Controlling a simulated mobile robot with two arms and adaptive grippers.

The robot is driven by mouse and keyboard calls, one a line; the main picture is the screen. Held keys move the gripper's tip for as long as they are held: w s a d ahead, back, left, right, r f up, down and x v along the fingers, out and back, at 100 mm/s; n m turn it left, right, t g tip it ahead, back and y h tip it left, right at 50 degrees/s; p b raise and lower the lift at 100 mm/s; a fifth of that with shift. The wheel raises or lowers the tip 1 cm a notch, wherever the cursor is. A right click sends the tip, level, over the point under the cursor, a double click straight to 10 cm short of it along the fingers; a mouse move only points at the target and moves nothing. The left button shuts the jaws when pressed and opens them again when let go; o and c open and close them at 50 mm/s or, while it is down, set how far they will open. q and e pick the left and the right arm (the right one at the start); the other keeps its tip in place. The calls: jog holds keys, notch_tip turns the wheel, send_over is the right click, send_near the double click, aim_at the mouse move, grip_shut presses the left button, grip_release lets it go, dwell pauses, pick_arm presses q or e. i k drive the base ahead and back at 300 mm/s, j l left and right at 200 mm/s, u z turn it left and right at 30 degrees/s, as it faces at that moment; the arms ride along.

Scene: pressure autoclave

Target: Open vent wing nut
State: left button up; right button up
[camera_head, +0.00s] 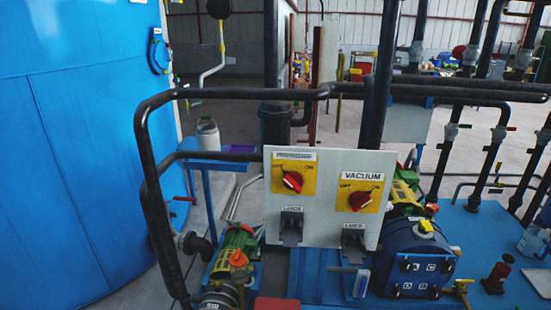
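I cannot make out a vent wing nut for certain in the head view. The large blue tank (75,150) fills the left side. A thin red handle (184,199) shows near the tank's lower right side. Neither of my grippers is in view.
A light control panel (321,228) with two red rotary switches, one labelled VACUUM, stands in the middle. Black railings (230,95) run around and in front of it. Pumps, including a blue one (414,258), and dark upright pipes (485,170) crowd the right. A pale jug (207,135) stands behind the railing.

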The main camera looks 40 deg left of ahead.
aim_at(217, 284)
jog(key=u, duration=1.7)
jog(key=i+j+u, duration=0.3)
jog(key=k, duration=0.1)
